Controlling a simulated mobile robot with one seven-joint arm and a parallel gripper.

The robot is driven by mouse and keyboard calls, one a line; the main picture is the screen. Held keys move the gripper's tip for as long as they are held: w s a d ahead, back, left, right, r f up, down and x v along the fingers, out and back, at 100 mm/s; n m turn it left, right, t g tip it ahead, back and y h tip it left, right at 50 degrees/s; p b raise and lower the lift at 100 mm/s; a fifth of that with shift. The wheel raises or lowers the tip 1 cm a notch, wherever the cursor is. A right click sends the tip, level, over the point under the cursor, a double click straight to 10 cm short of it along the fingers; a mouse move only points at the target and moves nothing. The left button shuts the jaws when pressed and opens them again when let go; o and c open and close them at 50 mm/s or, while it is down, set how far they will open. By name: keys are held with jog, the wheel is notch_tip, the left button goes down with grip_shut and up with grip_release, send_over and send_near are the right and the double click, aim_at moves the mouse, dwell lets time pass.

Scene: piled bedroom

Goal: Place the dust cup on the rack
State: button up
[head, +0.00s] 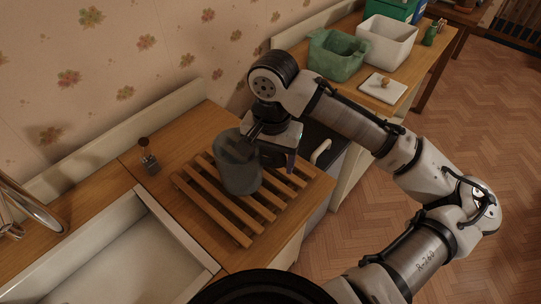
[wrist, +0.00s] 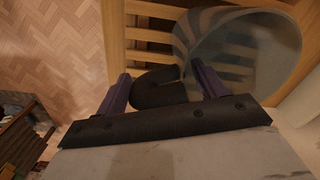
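The dust cup (head: 238,165) is a grey, see-through cup. In the head view it is upright over the slatted wooden rack (head: 211,207), its base appearing to rest on the slats, though contact is hard to confirm. In the wrist view the cup (wrist: 245,45) is at upper right, with its dark looped handle (wrist: 158,88) toward me. My gripper (wrist: 160,85) has its two purple fingers spread on either side of the handle, with slight gaps showing. In the head view my gripper (head: 262,130) is right beside the cup and its fingers are mostly hidden.
A sink (head: 120,255) with a tap lies at left. A small jar with a dark-topped stick (head: 149,160) stands behind the rack. At the back right are a green bin (head: 338,54), a white bin (head: 386,42) and a white board (head: 383,87). The wall is close behind.

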jog(key=shift+r, duration=0.1)
notch_tip(320, 180, up, 12)
jog(key=shift+d+r+b, duration=0.1)
jog(key=shift+d+b, duration=0.05)
jog(key=shift+b, duration=0.2)
jog(key=shift+r, duration=0.1)
dwell(0.4)
